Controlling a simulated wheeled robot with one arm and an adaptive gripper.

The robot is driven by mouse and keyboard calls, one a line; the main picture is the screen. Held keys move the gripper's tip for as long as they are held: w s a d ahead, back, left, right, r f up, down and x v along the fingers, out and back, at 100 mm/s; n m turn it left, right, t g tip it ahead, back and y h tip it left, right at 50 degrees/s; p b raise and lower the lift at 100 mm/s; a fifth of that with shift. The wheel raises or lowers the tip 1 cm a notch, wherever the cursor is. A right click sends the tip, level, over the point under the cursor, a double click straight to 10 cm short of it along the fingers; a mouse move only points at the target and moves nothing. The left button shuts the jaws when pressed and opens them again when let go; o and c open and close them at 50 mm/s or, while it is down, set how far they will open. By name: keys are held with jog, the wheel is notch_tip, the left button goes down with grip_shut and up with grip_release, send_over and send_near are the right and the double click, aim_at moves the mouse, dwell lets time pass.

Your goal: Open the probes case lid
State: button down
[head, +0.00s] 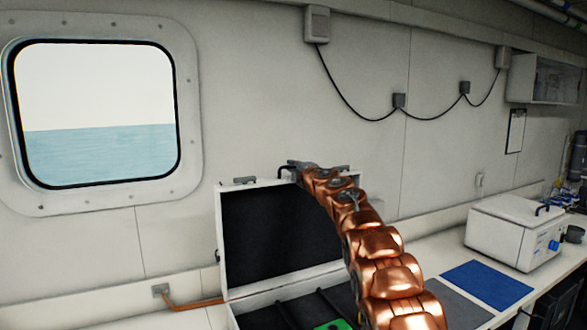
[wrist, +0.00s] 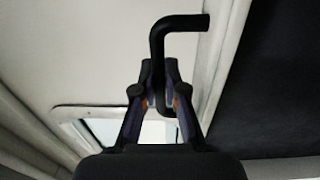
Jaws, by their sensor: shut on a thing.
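The probes case (head: 235,311) is a white case with a dark interior on the counter in the head view. Its lid (head: 270,235) stands raised, close to upright, with its dark lining facing me. My gripper (head: 291,168) is at the lid's top edge. In the wrist view my gripper (wrist: 162,80) is shut on a bent black handle (wrist: 180,22). The lid's white edge and dark lining (wrist: 275,90) show on the right there. My copper arm hides part of the case and the lid's right side.
A white lidded device (head: 505,235) stands on the counter at right. A blue mat (head: 486,285) and a grey mat (head: 455,305) lie in front of it. A green item (head: 333,325) shows inside the case. The wall with a window (head: 97,115) is behind.

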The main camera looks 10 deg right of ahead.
jog(key=shift+a, duration=0.1)
jog(key=c, duration=1.2)
grip_release()
jog(key=shift+s, duration=0.15)
jog(key=shift+s+r, duration=0.15)
jog(key=shift+s, duration=0.2)
jog(key=v, duration=1.1)
jog(key=shift+d+f, duration=0.2)
jog(key=shift+d, duration=0.05)
